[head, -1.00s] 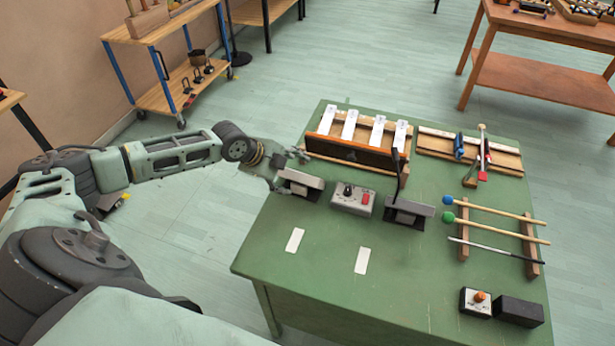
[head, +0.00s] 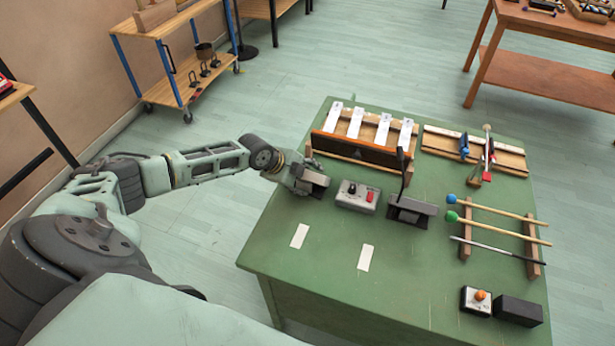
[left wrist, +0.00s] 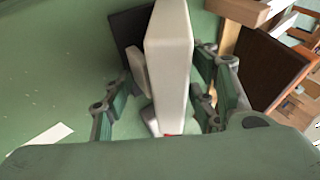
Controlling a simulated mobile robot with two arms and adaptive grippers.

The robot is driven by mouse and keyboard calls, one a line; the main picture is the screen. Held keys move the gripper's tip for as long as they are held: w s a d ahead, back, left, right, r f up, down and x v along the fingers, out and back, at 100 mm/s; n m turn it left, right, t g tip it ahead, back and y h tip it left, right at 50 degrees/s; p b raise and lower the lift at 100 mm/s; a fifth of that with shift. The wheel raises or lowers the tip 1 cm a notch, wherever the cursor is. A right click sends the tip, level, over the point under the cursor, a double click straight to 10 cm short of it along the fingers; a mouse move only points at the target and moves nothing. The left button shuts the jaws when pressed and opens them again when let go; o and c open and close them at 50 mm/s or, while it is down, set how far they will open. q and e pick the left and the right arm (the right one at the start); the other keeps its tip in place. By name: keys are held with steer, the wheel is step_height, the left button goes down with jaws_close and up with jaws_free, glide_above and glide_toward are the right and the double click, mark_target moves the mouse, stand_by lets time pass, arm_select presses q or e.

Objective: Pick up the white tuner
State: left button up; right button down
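The white tuner (head: 315,177) sits on a dark stand at the left edge of the green table, partly covered by my left gripper in the head view. In the left wrist view the tuner (left wrist: 170,62) is a pale, long block that stands out from its dark stand (left wrist: 127,30). My left gripper (head: 304,184) is at the tuner. In the left wrist view its fingers (left wrist: 162,105) lie on either side of the tuner, with a gap showing on the left side. I cannot tell whether the right finger touches it. My right gripper is not in view.
On the green table (head: 300,285), a grey box with a red switch (head: 356,196) and a second dark stand (head: 410,211) are right of the tuner. A bar instrument (head: 350,150) stands behind.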

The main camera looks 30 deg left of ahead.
arm_select(q)
steer(key=shift+r, duration=0.1)
steer(key=c, duration=1.1)
